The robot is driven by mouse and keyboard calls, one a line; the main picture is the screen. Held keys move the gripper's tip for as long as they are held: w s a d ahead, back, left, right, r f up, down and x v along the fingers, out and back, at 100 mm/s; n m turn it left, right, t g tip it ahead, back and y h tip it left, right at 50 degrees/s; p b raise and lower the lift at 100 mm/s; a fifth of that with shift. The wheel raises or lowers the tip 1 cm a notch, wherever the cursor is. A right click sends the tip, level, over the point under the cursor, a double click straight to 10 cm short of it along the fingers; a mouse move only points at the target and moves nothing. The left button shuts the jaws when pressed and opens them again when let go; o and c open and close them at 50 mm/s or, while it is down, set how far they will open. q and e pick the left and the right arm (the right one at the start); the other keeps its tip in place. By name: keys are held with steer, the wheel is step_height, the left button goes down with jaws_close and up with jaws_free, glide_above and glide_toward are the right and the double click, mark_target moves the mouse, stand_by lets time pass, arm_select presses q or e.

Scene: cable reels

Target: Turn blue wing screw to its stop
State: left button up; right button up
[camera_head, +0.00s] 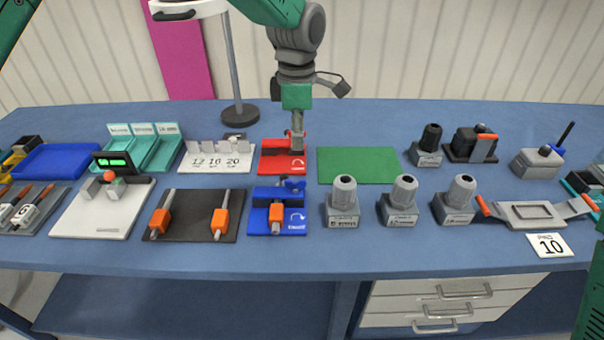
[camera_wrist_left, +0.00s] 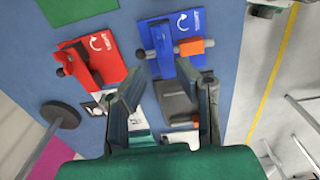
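The blue screw station (camera_head: 262,221) is a blue plate with a white turn arrow, in the front row at the middle. Its blue wing screw (camera_head: 290,184) stands at the rear of the plate, with an orange block on a grey rod in front. In the left wrist view, the blue wing (camera_wrist_left: 161,47) lies just beyond the fingertips. My right gripper is not visible.
A green mat (camera_head: 358,165) lies bare right of the red station. Grey labelled holders (camera_head: 343,206) stand right of the blue station. A dark plate (camera_head: 190,228) with two orange-handled rods lies left of it. A lamp-like pole (camera_head: 236,80) rises behind.

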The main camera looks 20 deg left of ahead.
mark_target(297, 181)
arm_select(q)
steer(key=f, duration=0.2)
steer(key=a+f, duration=0.1)
steer(key=shift+s+f, duration=0.25)
steer(key=shift+s, duration=0.05)
steer(key=f, duration=0.5)
steer(key=f+p, duration=0.1)
steer(key=f, duration=0.2)
steer(key=shift+w+d, duration=0.1)
steer(key=shift+w, duration=0.15)
steer(key=shift+d+f, duration=0.3)
steer(key=shift+f, duration=0.35)
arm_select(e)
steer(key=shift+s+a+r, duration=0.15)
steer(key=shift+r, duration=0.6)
arm_select(q)
steer(key=shift+a, duration=0.15)
steer(key=shift+a, duration=0.25)
jaws_close()
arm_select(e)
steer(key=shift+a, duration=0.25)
